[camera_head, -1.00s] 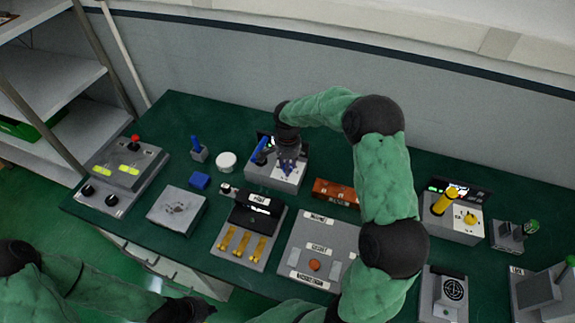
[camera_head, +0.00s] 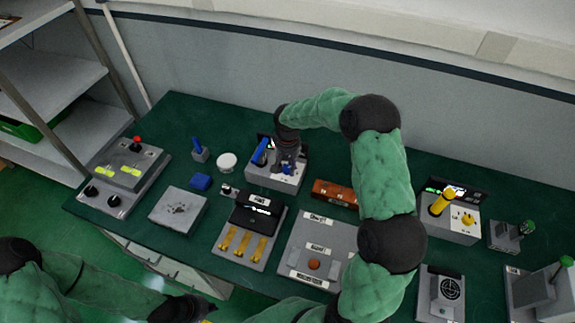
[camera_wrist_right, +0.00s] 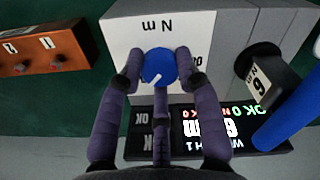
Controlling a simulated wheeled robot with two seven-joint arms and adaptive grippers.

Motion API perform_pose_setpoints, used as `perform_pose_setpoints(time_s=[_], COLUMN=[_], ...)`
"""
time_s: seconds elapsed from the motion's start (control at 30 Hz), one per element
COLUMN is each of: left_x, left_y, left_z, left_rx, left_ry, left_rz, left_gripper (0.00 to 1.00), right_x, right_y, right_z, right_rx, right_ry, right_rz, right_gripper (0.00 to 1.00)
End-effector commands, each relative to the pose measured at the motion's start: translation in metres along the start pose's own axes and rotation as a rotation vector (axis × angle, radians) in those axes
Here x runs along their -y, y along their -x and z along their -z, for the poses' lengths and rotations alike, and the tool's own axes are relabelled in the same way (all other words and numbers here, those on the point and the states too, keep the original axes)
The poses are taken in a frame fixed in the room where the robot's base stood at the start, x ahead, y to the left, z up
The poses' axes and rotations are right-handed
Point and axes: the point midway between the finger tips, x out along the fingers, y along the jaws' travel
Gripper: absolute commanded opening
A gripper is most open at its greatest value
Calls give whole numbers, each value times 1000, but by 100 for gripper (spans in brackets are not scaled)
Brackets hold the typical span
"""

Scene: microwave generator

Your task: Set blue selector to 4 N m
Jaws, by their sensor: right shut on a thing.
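The blue selector (camera_wrist_right: 159,67) is a round knob with a white pointer mark, on a white panel (camera_wrist_right: 190,28) marked "N m". In the right wrist view, the purple fingers of my right gripper (camera_wrist_right: 159,72) are shut around the knob. The pointer slants toward the lower left of that view. In the head view, my right gripper (camera_head: 287,168) is over the grey box (camera_head: 270,181) at the back of the table and hides the knob. My left gripper (camera_head: 185,308) is low at the front, away from the devices; its fingers cannot be made out.
A display (camera_wrist_right: 212,130) beside the panel shows a 6, upside down in the wrist view. A blue handle (camera_head: 260,150) stands close left of my right gripper. An orange-brown block (camera_head: 335,193) lies to the right. A similar device with yellow parts (camera_head: 463,220) stands further right.

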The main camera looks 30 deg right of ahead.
Motion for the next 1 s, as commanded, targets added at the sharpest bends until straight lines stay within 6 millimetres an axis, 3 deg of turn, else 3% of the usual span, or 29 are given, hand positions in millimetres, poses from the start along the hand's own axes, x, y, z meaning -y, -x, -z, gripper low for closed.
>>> perform_pose_setpoints(time_s=[0.5,1.0], left_x=[-5,-6], left_y=[13,18], left_z=[0,-1], left_rx=[0,0], left_ry=[0,0], left_rz=[0,0], left_gripper=[0,0], right_x=[0,1], right_y=[5,5], right_z=[5,5], right_rx=[-15,-17], right_ry=[452,658], right_rz=[-1,-2], right_gripper=[2,2])
